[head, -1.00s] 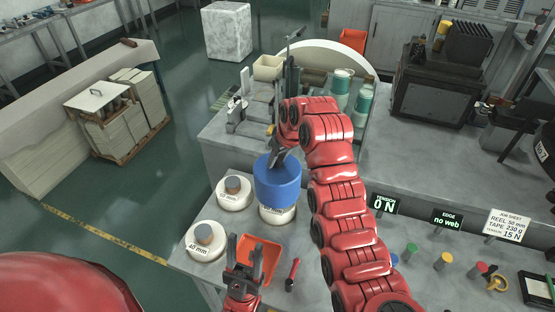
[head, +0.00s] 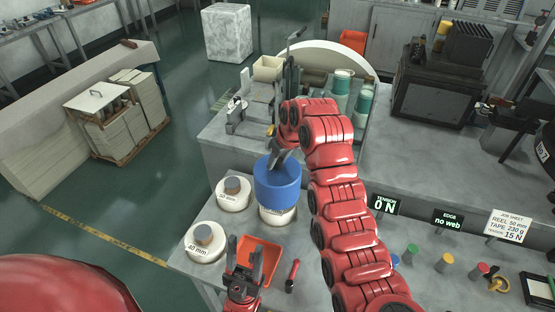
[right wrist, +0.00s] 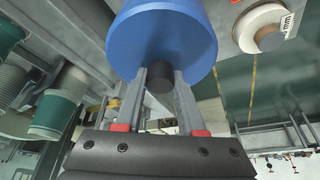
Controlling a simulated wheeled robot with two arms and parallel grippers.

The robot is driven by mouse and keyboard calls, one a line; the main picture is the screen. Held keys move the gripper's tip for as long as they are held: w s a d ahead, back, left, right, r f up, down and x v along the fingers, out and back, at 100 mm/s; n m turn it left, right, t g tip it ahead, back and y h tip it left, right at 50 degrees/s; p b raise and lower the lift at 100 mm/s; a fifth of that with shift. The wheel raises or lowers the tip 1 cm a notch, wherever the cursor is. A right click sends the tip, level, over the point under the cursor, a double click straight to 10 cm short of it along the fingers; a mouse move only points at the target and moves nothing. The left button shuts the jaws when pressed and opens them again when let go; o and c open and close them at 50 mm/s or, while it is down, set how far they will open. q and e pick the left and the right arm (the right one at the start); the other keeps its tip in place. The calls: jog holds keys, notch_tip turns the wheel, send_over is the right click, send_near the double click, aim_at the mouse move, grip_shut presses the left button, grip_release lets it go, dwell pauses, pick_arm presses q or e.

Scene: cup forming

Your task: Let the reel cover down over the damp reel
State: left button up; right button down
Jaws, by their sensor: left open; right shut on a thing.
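The blue reel cover (head: 277,187) is over a white reel (head: 276,217) on the near table, with the lower part of the reel showing beneath it. My right gripper (head: 279,153) is shut on the dark knob on top of the cover. In the right wrist view the cover (right wrist: 165,35) fills the top middle, and its knob (right wrist: 160,78) sits between the fingers of the right gripper (right wrist: 160,85). My left gripper (head: 244,265) is open and empty, low in front of the orange tray (head: 262,249).
Two other white reels, one at the left (head: 234,193) and one marked 40 mm (head: 205,243), stand beside the covered reel. A red-handled tool (head: 292,275) lies right of the tray. Colored pegs (head: 412,250) stand farther right. Signs read 0 N, no web and reel 50 mm.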

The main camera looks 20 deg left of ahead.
jog(key=shift+f+b, duration=2.4)
jog(key=shift+f, duration=2.55)
dwell(0.6)
jog(key=shift+c, duration=2.2)
grip_release()
jog(key=shift+o, duration=0.2)
jog(key=o, duration=0.4)
jog(key=shift+r, duration=4)
